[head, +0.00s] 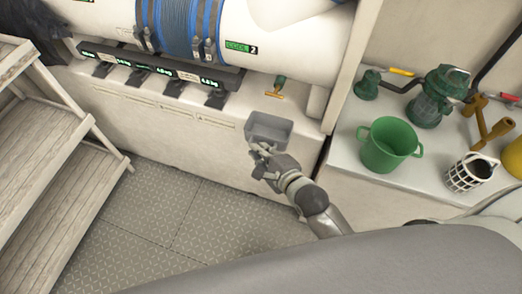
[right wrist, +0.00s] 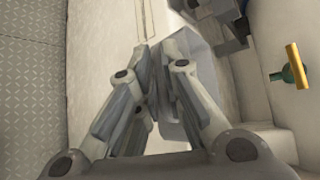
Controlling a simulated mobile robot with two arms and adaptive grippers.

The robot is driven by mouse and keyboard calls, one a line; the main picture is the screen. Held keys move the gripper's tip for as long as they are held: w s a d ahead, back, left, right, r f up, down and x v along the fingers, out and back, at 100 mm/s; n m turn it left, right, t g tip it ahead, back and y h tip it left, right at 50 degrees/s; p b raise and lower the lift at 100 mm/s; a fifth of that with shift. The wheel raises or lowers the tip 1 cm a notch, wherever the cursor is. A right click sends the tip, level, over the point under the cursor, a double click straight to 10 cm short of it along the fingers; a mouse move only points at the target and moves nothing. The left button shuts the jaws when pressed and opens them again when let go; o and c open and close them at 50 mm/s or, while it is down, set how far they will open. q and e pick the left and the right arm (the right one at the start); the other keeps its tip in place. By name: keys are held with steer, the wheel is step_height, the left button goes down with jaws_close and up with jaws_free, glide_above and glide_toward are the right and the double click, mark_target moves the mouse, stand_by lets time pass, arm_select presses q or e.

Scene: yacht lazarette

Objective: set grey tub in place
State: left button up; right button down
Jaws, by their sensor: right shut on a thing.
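The grey tub (head: 268,127) is a small open box in the middle of the head view, held in front of the white bench near its edge. My right gripper (head: 262,152) is shut on the tub's near wall. In the right wrist view the fingers (right wrist: 158,75) close on the grey tub (right wrist: 200,75), which is partly hidden behind them. Whether the tub touches the bench cannot be told. My left gripper is not in view.
A large white cylinder (head: 285,65) with blue wrap lies along the bench. A green-and-yellow valve (head: 277,88) stands behind the tub. At right, a counter holds a green bucket (head: 388,147), a green pump (head: 436,97) and a white basket (head: 466,175). Wooden steps (head: 50,150) stand left.

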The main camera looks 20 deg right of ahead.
mark_target(267, 138)
steer(key=shift+w+d, duration=0.35)
steer(key=shift+w, duration=0.1)
steer(key=shift+w+d, duration=0.35)
steer(key=shift+w, duration=0.2)
steer(key=shift+w+d+p, duration=0.4)
steer(key=shift+w+d, duration=0.25)
steer(key=shift+w, duration=0.3)
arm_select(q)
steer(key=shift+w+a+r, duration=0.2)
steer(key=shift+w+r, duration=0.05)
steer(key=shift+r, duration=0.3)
arm_select(e)
steer(key=shift+w+d, duration=0.75)
steer(key=shift+w, duration=0.3)
steer(key=shift+w+d, duration=0.7)
steer(key=shift+w, duration=0.35)
arm_select(q)
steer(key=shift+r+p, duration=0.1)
steer(key=shift+p, duration=0.2)
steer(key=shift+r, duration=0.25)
